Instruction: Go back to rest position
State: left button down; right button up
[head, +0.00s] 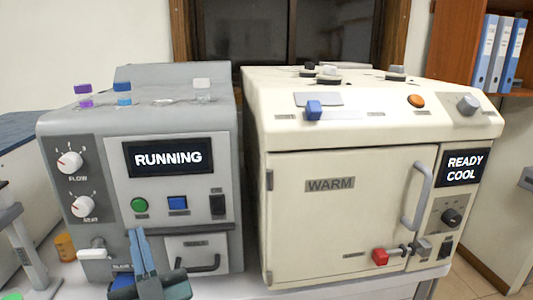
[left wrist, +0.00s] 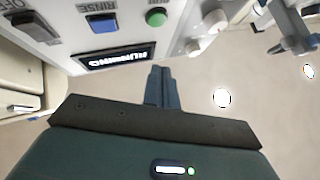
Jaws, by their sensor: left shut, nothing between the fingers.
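My left gripper (head: 138,234) is in the lower left of the head view, in front of the grey machine (head: 90,127). Its blue-grey fingers are together, with nothing between them. They also show together in the left wrist view (left wrist: 160,70), pointing away from the camera. My right gripper is not in view.
The grey machine's screen (head: 163,157) reads RUNNING; small vials stand on top. Right of it is a cream cabinet (head: 330,235) marked WARM, its door shut, with a screen (head: 462,167) reading READY COOL. An orange-brown container (head: 65,246) stands at left.

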pick_arm(q)
jog(key=s+d+f+m+g+h+p, duration=0.1)
jog(key=d+f+m+h, duration=0.45)
jog(key=f+h, duration=0.35)
jog(key=s+d+f+m+g+h+p, duration=0.1)
jog(key=d+f+m+h, duration=0.45)
jog(key=h, duration=0.55)
jog(key=s+a+f+g, duration=0.1)
jog(key=s+f+g, duration=0.3)
jog(key=f, duration=0.4)
jog(key=s+f+n+g+y+p, duration=0.1)
jog(key=s+f+g, duration=0.3)
jog(key=f, duration=0.4)
jog(key=shift+s+a+f+y, duration=0.2)
jog(key=shift+s+a+y, duration=0.15)
jog(key=shift+s, duration=0.4)
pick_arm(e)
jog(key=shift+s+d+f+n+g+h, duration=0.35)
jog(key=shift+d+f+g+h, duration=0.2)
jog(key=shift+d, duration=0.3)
